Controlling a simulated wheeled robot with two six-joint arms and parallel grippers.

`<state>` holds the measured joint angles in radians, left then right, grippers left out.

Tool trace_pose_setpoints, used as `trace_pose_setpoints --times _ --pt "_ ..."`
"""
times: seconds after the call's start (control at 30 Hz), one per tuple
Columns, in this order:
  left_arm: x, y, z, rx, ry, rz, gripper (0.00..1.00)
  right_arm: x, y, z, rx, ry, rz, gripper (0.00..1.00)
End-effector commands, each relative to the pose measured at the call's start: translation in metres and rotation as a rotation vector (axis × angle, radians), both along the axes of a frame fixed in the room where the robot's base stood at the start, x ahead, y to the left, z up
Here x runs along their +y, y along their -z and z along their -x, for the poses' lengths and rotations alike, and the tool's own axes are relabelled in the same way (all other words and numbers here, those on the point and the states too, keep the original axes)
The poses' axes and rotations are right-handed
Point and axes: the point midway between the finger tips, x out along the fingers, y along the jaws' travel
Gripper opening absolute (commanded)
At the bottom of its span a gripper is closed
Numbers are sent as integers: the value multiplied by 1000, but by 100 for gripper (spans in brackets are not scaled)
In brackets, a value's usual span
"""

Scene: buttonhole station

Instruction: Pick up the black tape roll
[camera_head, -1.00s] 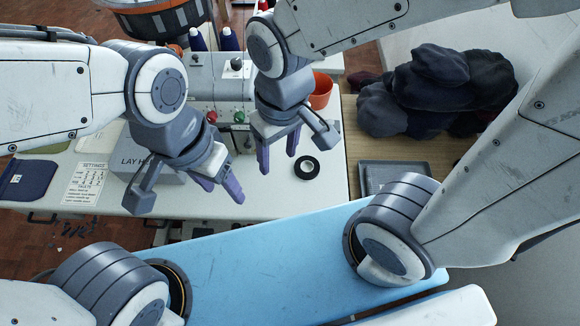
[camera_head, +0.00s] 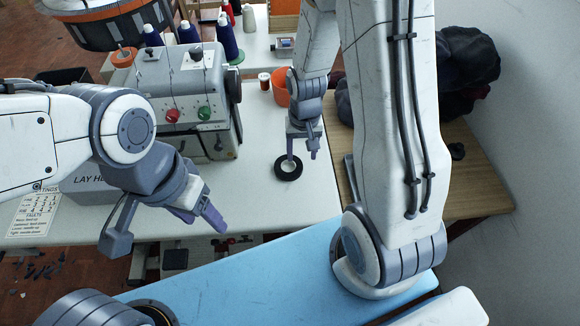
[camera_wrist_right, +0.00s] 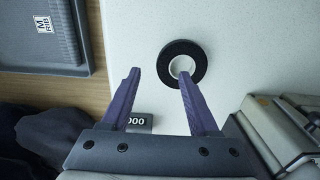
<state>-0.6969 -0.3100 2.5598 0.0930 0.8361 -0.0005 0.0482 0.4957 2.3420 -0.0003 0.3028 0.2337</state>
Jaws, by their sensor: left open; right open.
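The black tape roll (camera_head: 288,168) lies flat on the white table, with a pale core. In the right wrist view the tape roll (camera_wrist_right: 182,65) shows just beyond the fingertips, nearer the right-hand finger. My right gripper (camera_head: 302,152) is open and empty, close above the roll in the head view. It also shows in the right wrist view (camera_wrist_right: 157,82). Whether it touches the roll I cannot tell. My left gripper (camera_head: 165,235) is open and empty, over the table's front left.
A grey machine (camera_head: 190,95) with red and green knobs stands left of the roll. An orange cup (camera_head: 281,88) stands behind it. A blue board (camera_head: 270,270) runs along the front.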

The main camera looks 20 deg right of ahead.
Motion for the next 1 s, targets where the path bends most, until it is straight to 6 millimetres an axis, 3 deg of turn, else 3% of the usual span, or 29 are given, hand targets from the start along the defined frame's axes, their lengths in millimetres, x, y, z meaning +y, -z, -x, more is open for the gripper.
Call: trace_pose_setpoints --times 0.3,0.6,0.77,1.0 --pt "0 0 0 0 0 0 60 5 43 -2 4 -1 0 61" --pt "0 0 0 0 0 0 60 5 47 -3 1 -2 1 61" --pt "0 0 0 0 0 0 60 5 46 -3 1 -2 1 0" --pt "0 0 0 0 0 0 60 5 46 -3 1 -1 1 0"
